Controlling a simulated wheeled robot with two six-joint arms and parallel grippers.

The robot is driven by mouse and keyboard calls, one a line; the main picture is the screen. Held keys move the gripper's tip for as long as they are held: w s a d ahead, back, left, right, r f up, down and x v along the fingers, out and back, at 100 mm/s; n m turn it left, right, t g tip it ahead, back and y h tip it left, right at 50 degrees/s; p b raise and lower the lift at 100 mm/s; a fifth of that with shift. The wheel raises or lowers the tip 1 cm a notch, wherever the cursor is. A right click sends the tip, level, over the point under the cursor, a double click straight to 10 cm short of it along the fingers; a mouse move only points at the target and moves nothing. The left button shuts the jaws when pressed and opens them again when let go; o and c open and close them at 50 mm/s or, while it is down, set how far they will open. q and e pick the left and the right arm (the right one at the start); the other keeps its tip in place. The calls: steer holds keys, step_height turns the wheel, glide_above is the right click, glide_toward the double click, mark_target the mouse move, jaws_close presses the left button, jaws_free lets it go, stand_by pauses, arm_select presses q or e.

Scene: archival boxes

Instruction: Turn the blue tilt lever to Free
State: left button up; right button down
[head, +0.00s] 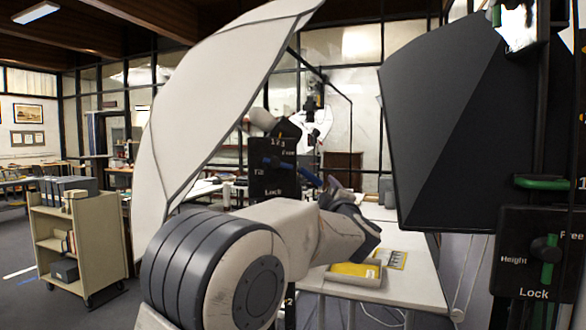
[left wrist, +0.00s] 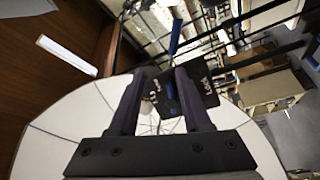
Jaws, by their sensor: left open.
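The blue tilt lever (head: 306,175) is on a black panel (head: 266,184) in the middle of the head view. The panel reads Tilt, Free at upper right and Lock at the bottom. The lever points right and slightly down, between the two words. My left gripper (head: 336,183) is open, its tips close to the lever's right end; I cannot tell if they touch. In the left wrist view my left gripper (left wrist: 160,76) is spread before the panel (left wrist: 199,92), and a blue bar (left wrist: 175,38) shows beyond the tips. My right gripper is out of view.
A second black panel (head: 516,281) marked Height, with a green lever (head: 548,266), stands at the right. A large white umbrella-like panel (head: 215,100) and a dark one (head: 450,110) hang above. A white table (head: 415,280) holds a yellow folder (head: 354,272). A book cart (head: 80,235) stands left.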

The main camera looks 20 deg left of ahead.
mark_target(288, 166)
arm_select(q)
steer(key=w+a+r+n+y+p, duration=0.1)
steer(key=w+a, duration=0.1)
steer(key=a, duration=0.2)
steer(key=w+a+r+n+g+y+p, duration=0.1)
steer(key=w+a+r+n+y+p, duration=0.1)
steer(key=a, duration=0.2)
steer(key=w+a+r+n+g+y+p, duration=0.1)
steer(key=w+a+n+y+p, duration=0.1)
steer(key=a, duration=0.2)
steer(key=shift+w+a+r, duration=0.15)
steer(key=shift+w+r, duration=0.05)
steer(key=shift+w, duration=0.15)
steer(key=shift+w+a, duration=0.3)
steer(key=shift+w, duration=0.05)
jaws_close()
steer(key=shift+d+n, duration=0.1)
steer(key=shift+n, duration=0.2)
